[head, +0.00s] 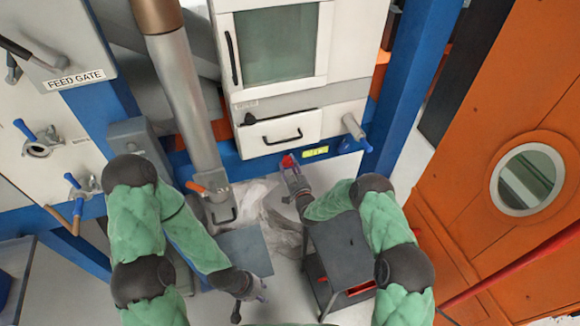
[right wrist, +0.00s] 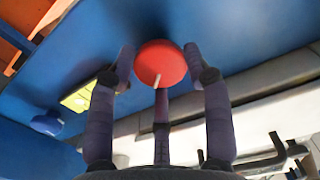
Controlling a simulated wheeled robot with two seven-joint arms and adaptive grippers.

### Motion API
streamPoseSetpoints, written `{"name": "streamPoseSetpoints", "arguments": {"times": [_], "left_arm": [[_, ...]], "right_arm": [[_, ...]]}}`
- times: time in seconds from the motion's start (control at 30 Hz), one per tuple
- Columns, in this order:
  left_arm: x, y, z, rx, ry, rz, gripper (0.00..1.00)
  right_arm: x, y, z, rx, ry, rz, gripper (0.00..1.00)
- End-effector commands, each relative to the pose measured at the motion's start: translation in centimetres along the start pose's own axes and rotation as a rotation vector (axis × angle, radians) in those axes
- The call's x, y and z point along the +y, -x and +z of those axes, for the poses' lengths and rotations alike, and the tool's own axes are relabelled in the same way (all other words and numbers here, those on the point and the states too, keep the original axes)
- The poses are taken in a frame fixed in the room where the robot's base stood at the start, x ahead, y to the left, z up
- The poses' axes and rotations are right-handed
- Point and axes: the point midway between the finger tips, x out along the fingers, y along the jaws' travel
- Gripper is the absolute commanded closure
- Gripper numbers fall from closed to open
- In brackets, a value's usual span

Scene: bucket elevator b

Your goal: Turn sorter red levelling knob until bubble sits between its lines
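The red levelling knob (head: 287,160) sits on the blue beam under the white cabinet. It is a round red disc with a pale line in the right wrist view (right wrist: 160,62). My right gripper (head: 292,172) reaches up to it; its fingers (right wrist: 160,75) flank the disc on both sides with no clear gap, and a third finger is below. The yellow-green level (head: 314,152) is just right of the knob in the head view and left of it in the right wrist view (right wrist: 78,97). Its bubble and lines are too small to tell. My left gripper (head: 258,290) hangs low, away from the knob; its fingers are unclear.
A white drawer with a black handle (head: 282,138) is above the knob. A grey pipe (head: 187,95) stands left, with an orange-handled piece (head: 196,187) near its foot. A dark stand (head: 342,248) is below my right forearm. An orange panel with a round window (head: 526,180) fills the right.

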Motion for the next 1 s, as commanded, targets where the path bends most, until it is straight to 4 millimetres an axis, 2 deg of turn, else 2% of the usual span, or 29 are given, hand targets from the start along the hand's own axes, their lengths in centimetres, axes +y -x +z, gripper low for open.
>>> {"name": "streamPoseSetpoints", "arguments": {"times": [0.27, 0.47, 1.0], "left_arm": [[-0.1, -0.2, 0.0, 0.000, 0.000, 0.000, 0.60], [-0.4, -1.0, 0.0, 0.000, 0.000, 0.000, 0.60], [-1.9, -5.2, -0.2, 0.000, 0.000, 0.000, 0.60]], "right_arm": [[0.0, 0.0, 0.0, 0.001, 0.014, 0.000, 0.83], [0.0, 0.0, 0.1, 0.001, 0.088, 0.000, 0.83], [0.0, -0.1, 0.2, 0.002, 0.556, 0.001, 0.83]]}}
